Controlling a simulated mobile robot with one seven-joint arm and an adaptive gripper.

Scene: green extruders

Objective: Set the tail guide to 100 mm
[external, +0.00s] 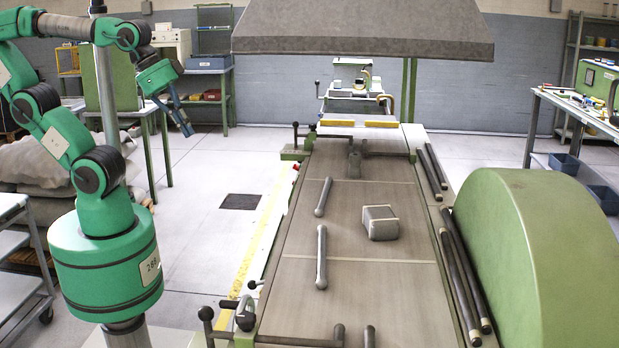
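My gripper (186,130) hangs from the green arm at the upper left, pointing down over the floor. It is well left of the long bench and touches nothing; whether its blue-grey fingers are open or shut is not clear. The bench (345,225) carries a guide with black lever knobs and a cross bar at its near end (245,314). A similar guide with a bar sits at its far end (297,150). I cannot tell which one is the tail guide. A yellow strip (255,245) runs along the bench's left side; no marks on it are readable.
A grey block (380,223) and two grey rods (321,256) lie on the bench. Dark bars (460,270) lie along its right edge, beside a large green rounded housing (535,250). A grey hood (365,28) overhangs the far end. Floor between arm and bench is clear.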

